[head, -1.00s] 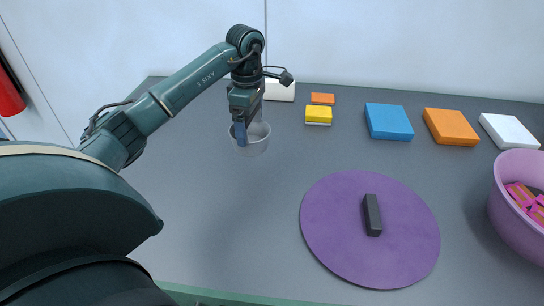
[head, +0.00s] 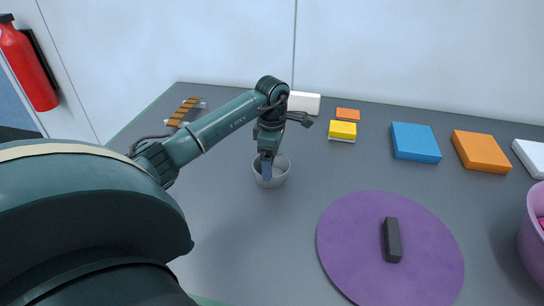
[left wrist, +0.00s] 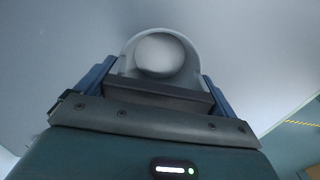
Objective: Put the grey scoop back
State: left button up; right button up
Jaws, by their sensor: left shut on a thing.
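The grey scoop (head: 277,178) is a small light-grey cup-like thing at the left middle of the table in the head view. My left gripper (head: 266,171) points down at it, shut on its near-left side. In the left wrist view the scoop (left wrist: 160,55) shows its round bowl between the two blue fingers of the gripper (left wrist: 158,88). Whether the scoop touches the table cannot be told. My right gripper is not in view.
A purple round mat (head: 345,240) with a black block (head: 392,240) lies to the right. Behind are yellow (head: 343,130), blue (head: 415,142) and orange (head: 480,151) blocks. A pink bowl (head: 533,225) stands at the right edge. A brown slatted thing (head: 184,112) lies far left.

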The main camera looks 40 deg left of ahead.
pick_arm(q)
jog(key=shift+f, duration=0.1)
jog(key=o, duration=0.7)
jog(key=shift+c, duration=0.2)
notch_tip(320, 180, up, 12)
jog(key=shift+r, duration=0.2)
dwell(0.4)
